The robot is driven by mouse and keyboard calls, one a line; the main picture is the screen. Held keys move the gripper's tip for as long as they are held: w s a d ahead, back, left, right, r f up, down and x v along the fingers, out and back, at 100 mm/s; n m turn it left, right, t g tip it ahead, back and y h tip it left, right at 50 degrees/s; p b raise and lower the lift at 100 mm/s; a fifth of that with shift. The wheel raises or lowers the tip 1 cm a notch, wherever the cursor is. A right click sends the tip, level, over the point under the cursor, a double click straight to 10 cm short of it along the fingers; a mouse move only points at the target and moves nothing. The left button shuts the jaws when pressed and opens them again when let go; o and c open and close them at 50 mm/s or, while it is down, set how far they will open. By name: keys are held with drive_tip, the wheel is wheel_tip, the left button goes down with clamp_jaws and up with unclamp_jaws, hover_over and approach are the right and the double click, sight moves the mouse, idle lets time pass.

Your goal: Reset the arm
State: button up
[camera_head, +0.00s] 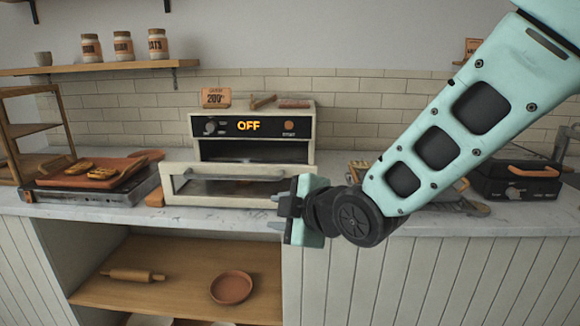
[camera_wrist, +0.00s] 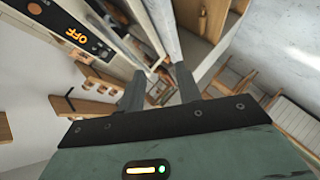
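My arm (camera_head: 438,148) reaches in from the upper right of the head view, its links mint green with a black wrist joint. My gripper (camera_head: 280,212) is at its end, in front of the counter edge and just right of the oven's lowered door, pointing left. In the wrist view my gripper's two grey fingers (camera_wrist: 157,90) stand apart with a gap between them and nothing held. The cream oven (camera_head: 252,135) has a display reading OFF, which also shows in the wrist view (camera_wrist: 75,35). Its door (camera_head: 225,190) is partly or fully open.
A griddle (camera_head: 95,200) with an orange-brown tray (camera_head: 92,174) of food stands at the left of the counter. A black appliance (camera_head: 515,181) is at the right. Below, an open shelf (camera_head: 185,287) holds a rolling pin (camera_head: 133,275) and a round dish (camera_head: 231,287). Jars (camera_head: 123,46) stand on a wall shelf.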

drive_tip(key=s+d+m+g+h+p, duration=0.1)
drive_tip(key=s+d+m+g+h, duration=0.1)
drive_tip(key=s+d, duration=0.4)
drive_tip(key=s+d+m+g+h+p, duration=0.2)
drive_tip(key=s+d+m+g+h, duration=0.1)
drive_tip(key=s, duration=0.8)
drive_tip(key=s+d+m+g+h+p, duration=0.1)
drive_tip(key=s+d+m+g+h, duration=0.2)
drive_tip(key=s+d+m, duration=0.4)
drive_tip(key=shift+s+d+f+m+g+p, duration=0.35)
drive_tip(key=shift+s+d+g, duration=0.5)
drive_tip(key=shift+s, duration=0.35)
